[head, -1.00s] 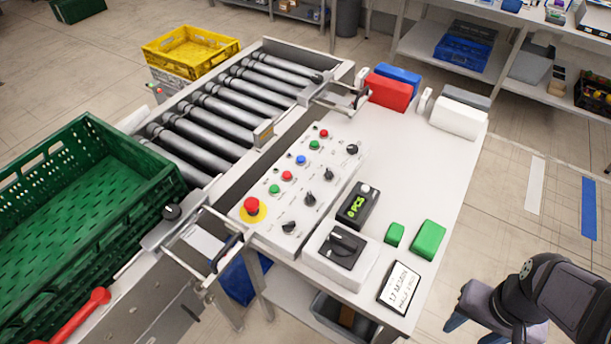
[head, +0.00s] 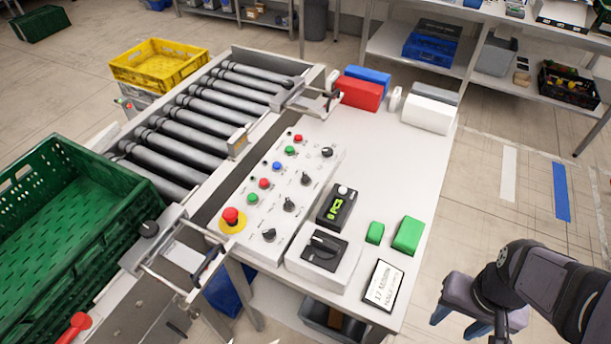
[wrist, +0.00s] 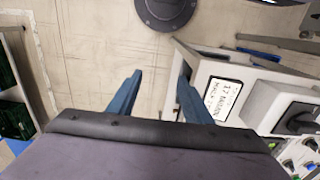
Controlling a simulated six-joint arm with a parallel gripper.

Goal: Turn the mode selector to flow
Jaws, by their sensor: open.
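The control panel (head: 250,248) on the white table carries a row of small black knobs, including one at the near end (head: 269,235), two in the middle (head: 289,204) (head: 305,178) and one at the far end (head: 327,152). A larger black rotary switch (head: 324,248) sits on a white box nearby; it also shows in the wrist view (wrist: 298,118). Labels are too small to read, so I cannot tell which is the mode selector or where it points. My gripper (head: 465,322) is open and empty, right of the table, apart from every knob; its blue fingers show in the wrist view (wrist: 157,92).
A red emergency button (head: 231,216) stands at the panel's near left. A black counter box (head: 336,207), green blocks (head: 407,236) and a sign card (head: 383,285) lie near the switch. A roller conveyor (head: 208,113) and green crate (head: 60,215) are left. The table's right middle is clear.

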